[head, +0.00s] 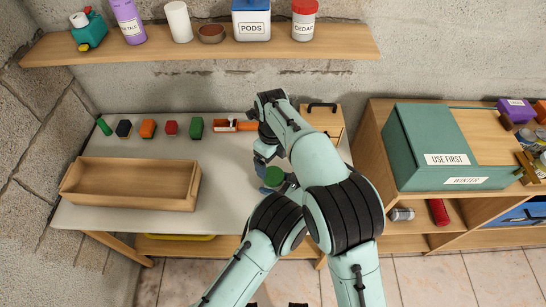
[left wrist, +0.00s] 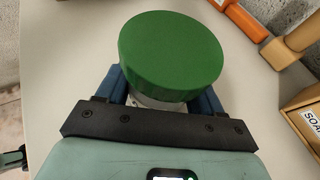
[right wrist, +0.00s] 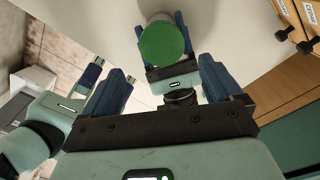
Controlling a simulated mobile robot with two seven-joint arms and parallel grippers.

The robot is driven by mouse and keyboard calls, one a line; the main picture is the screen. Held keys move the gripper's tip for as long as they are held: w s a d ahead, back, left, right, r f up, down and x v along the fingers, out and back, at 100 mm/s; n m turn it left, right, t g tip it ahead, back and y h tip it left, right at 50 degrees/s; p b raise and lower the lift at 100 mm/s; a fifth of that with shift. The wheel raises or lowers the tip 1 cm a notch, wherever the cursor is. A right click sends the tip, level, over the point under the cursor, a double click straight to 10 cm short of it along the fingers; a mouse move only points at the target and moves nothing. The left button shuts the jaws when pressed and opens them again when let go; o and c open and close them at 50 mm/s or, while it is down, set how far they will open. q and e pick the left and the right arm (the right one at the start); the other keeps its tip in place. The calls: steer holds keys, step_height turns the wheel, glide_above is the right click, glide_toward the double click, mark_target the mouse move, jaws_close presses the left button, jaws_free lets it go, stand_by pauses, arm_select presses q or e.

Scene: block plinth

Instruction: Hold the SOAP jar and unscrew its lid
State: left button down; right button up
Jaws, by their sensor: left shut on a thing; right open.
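The SOAP jar has a wide green lid (left wrist: 172,50), also in the head view (head: 274,175) and the right wrist view (right wrist: 162,43). A little of its pale body (left wrist: 148,102) shows under the lid; its label is hidden. My left gripper (left wrist: 160,90) is shut on the jar body below the lid, above the table. My right gripper (right wrist: 165,66) is open, its fingers apart and empty. In the head view my right gripper (head: 266,158) hangs close to the lid, partly hidden by my arms. The lid appears to be seated on the jar.
An empty wooden tray (head: 120,203) lies on the pale table (head: 225,195) at left. Several small coloured objects stand in a row behind it. An orange-handled tool (head: 245,125) and a wooden box (head: 325,120) are at the back. A shelf (head: 200,47) with containers hangs above.

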mark_target(273, 175)
steer(key=shift+w+r+m, duration=0.1)
steer(key=shift+r+m, duration=0.1)
steer(key=shift+m, duration=0.3)
steer(key=shift+f, duration=3.9)
steer(key=c, duration=1.1)
steer(key=shift+o, duration=0.2)
steer(key=n, duration=0.4)
steer(key=shift+n, duration=0.4)
steer(key=n, duration=0.5)
steer(key=o, duration=1.2)
steer(key=shift+c, duration=0.2)
